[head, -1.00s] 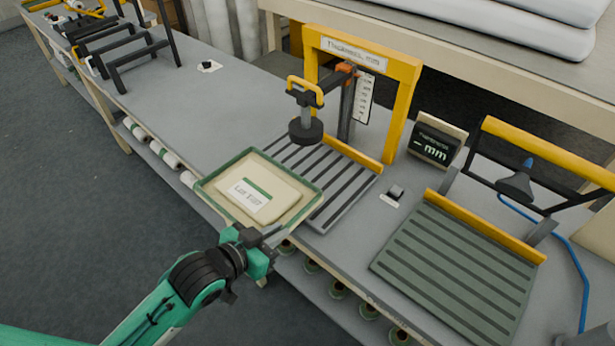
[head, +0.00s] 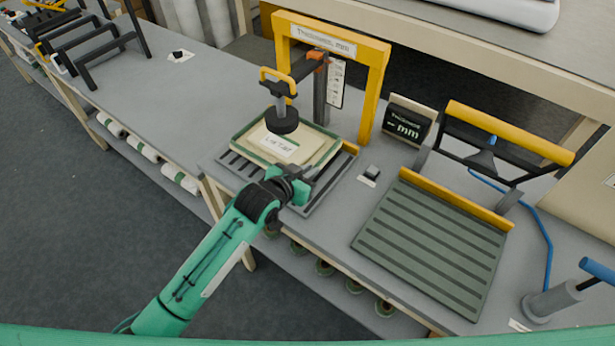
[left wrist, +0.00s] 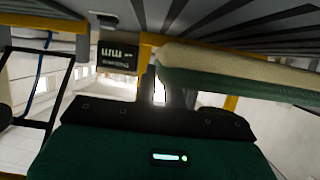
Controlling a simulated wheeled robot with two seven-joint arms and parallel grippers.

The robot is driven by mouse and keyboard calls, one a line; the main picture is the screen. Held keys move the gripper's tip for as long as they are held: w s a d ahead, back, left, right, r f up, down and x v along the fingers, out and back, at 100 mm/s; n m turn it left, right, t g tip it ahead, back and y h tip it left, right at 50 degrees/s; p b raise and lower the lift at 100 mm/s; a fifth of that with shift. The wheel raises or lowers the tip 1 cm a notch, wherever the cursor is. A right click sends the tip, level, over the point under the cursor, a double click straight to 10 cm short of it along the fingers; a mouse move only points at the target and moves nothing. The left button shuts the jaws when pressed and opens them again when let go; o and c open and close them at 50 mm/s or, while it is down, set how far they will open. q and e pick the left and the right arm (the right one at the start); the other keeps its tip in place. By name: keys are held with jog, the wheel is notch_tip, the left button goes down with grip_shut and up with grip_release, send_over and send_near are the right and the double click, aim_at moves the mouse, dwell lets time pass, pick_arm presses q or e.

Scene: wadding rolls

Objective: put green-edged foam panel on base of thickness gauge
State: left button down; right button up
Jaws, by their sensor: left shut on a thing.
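The green-edged foam panel (head: 309,152), cream with a white label, is over the slatted grey base (head: 325,190) of the thickness gauge (head: 382,65) in the head view. The round dark presser foot (head: 282,121) is above the panel's far part. My left gripper (head: 303,182) is shut on the panel's near right edge. In the left wrist view, which is upside down, the panel (left wrist: 235,75) shows close to the slatted base (left wrist: 235,22). I cannot tell if the panel fully rests on the base. My right gripper is not in view.
A thickness display (head: 408,122) and a small switch (head: 371,173) stand right of the gauge. A second slatted plate (head: 430,240) with a yellow-barred frame is further right. The yellow gauge arch stands behind the base. The bench (head: 190,110) to the left is mostly clear.

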pick_arm(q)
notch_tip(320, 180, down, 2)
jog(key=shift+f+p, duration=0.2)
jog(key=shift+p, duration=0.1)
jog(key=shift+f, duration=0.5)
jog(key=c, duration=1.5)
grip_release()
jog(key=b+v, duration=0.1)
jog(key=v, duration=1.1)
jog(key=shift+b, duration=0.3)
jog(key=shift+s, duration=0.1)
